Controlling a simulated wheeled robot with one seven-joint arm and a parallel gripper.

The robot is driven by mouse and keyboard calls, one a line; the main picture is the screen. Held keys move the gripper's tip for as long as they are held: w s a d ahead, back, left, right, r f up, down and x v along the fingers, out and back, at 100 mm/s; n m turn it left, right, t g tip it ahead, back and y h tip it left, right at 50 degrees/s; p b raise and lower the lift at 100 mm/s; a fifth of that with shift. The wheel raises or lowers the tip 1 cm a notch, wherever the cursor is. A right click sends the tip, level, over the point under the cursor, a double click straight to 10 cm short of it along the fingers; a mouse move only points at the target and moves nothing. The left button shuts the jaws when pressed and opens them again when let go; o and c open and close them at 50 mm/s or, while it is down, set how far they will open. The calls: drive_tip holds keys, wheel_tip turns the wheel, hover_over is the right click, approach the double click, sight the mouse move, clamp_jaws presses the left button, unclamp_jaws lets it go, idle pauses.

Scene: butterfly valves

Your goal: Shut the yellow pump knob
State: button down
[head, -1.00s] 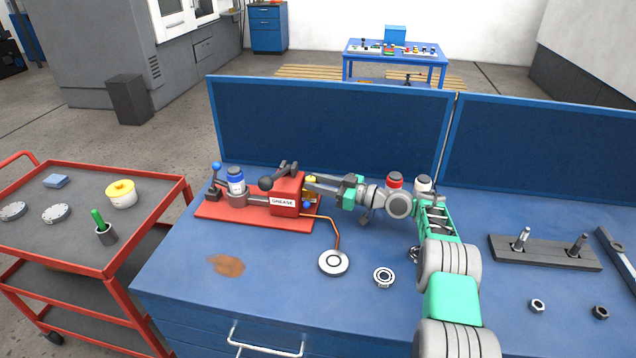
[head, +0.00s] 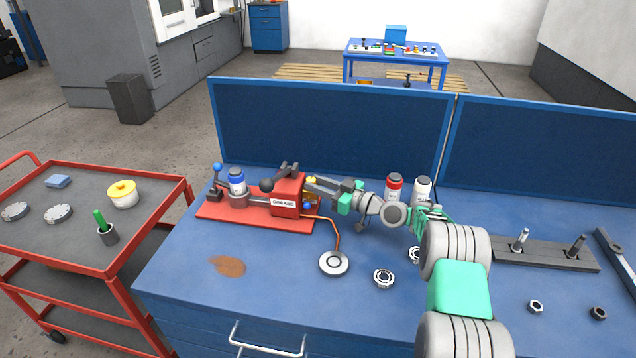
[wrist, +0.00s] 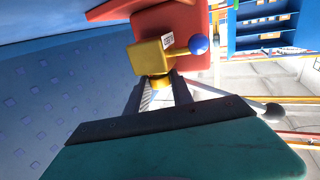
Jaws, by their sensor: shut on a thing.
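The yellow pump knob (head: 311,180) is at the right end of the red grease pump (head: 287,195) on the blue bench. In the wrist view, the round yellow knob (wrist: 158,81) sits between my fingertips, against a yellow block (wrist: 149,57). A lever with a blue ball (wrist: 198,45) sticks out of that block. My gripper (head: 319,185) reaches the knob from the right and is shut on it; its dark fingers (wrist: 160,92) also show in the wrist view. The fingers hide part of the knob.
A red-capped bottle (head: 394,187) and a white-capped bottle (head: 422,191) stand close behind my arm. A copper pipe (head: 338,232) runs from the pump to a round flange (head: 334,263). A blue panel (head: 330,125) stands behind.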

drive_tip(key=shift+s+r+m+t+h+b, duration=0.1)
drive_tip(key=shift+m+t+h+b, duration=0.4)
drive_tip(key=shift+t, duration=0.3)
drive_tip(key=c, duration=1.1)
unclamp_jaws()
drive_tip(key=shift+g+p, duration=0.3)
